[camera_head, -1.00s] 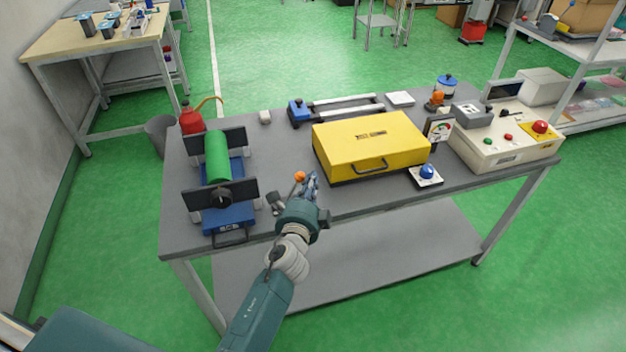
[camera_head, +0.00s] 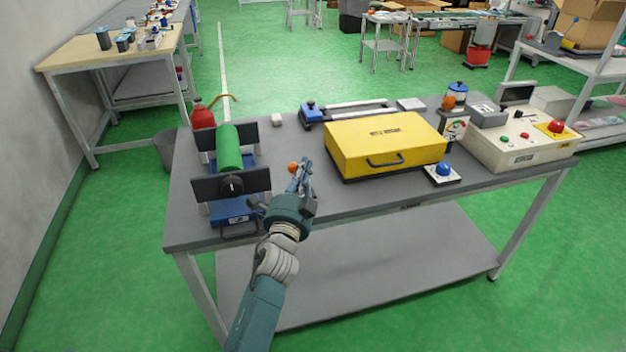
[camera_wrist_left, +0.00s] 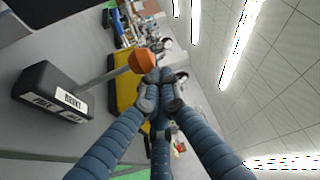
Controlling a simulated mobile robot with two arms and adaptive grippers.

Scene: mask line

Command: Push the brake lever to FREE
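The brake lever's orange knob (camera_head: 293,168) stands just left of my left gripper (camera_head: 306,166) at the front of the grey table. In the left wrist view, the orange knob (camera_wrist_left: 142,61) tops a grey rod from a black base (camera_wrist_left: 50,94) with white labels; one appears to read FREE. The rod leans toward my fingers in that view. My left gripper's blue fingers (camera_wrist_left: 160,84) come together at the tips with nothing visible between them. They are right beside the knob; I cannot tell whether they touch it. My right gripper is out of view.
A green roller (camera_head: 229,148) on a blue-based stand is left of the lever. A yellow case (camera_head: 385,135) is to the right, with a blue button (camera_head: 443,168) and control box (camera_head: 515,145) beyond. Bare grey tabletop (camera_head: 315,205) lies below the case.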

